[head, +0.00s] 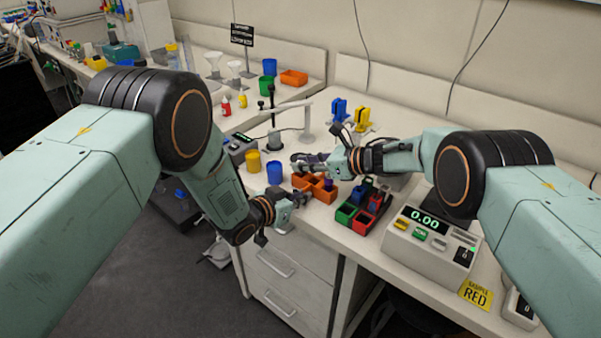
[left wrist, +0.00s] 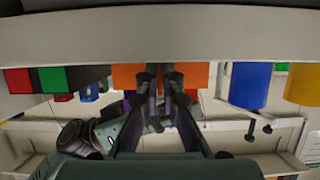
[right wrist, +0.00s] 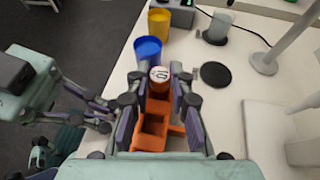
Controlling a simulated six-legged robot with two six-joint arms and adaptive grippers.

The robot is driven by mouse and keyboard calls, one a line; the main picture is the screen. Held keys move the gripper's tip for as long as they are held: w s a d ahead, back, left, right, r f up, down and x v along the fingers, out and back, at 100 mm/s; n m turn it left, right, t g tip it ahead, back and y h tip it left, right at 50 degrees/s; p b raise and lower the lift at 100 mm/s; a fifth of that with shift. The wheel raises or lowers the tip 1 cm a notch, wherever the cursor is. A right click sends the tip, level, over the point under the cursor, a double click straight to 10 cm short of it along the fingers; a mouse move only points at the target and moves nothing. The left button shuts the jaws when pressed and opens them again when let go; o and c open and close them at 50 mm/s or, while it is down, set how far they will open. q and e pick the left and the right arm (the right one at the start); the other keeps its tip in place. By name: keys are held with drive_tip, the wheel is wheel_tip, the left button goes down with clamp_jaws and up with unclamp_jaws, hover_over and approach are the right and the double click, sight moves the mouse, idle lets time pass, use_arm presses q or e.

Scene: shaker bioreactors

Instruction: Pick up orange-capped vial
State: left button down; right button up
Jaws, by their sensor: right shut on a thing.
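In the right wrist view a vial with a white-labelled top and an orange-brown side (right wrist: 159,75) stands between the fingers of my right gripper (right wrist: 159,88), at the far end of the orange rack (right wrist: 150,143). The gripper is shut on it; whether its base is clear of the rack I cannot tell. In the head view my right gripper (head: 304,163) is just above the orange rack (head: 324,195) and hides the vial. My left gripper (head: 303,198) is empty beside the rack's front side, at the bench edge. Its narrowly parted fingers (left wrist: 161,73) show in the left wrist view.
A blue cup (head: 275,172) and a yellow cup (head: 253,161) stand left of the rack. Green and red bins (head: 359,212) and a scale (head: 432,240) stand to its right. A stand (head: 306,125) rises behind. The bench's front edge is close to my left gripper.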

use_arm(q)
drive_tip(key=shift+s+f, duration=0.1)
drive_tip(key=shift+f, duration=0.1)
use_arm(e)
drive_tip(key=shift+r, duration=5.05)
use_arm(q)
drive_tip(key=c, duration=1.4)
unclamp_jaws()
drive_tip(key=shift+r, duration=0.1)
drive_tip(key=shift+c, duration=0.2)
use_arm(e)
drive_tip(key=shift+f, duration=0.1)
use_arm(q)
drive_tip(key=v, duration=1.2)
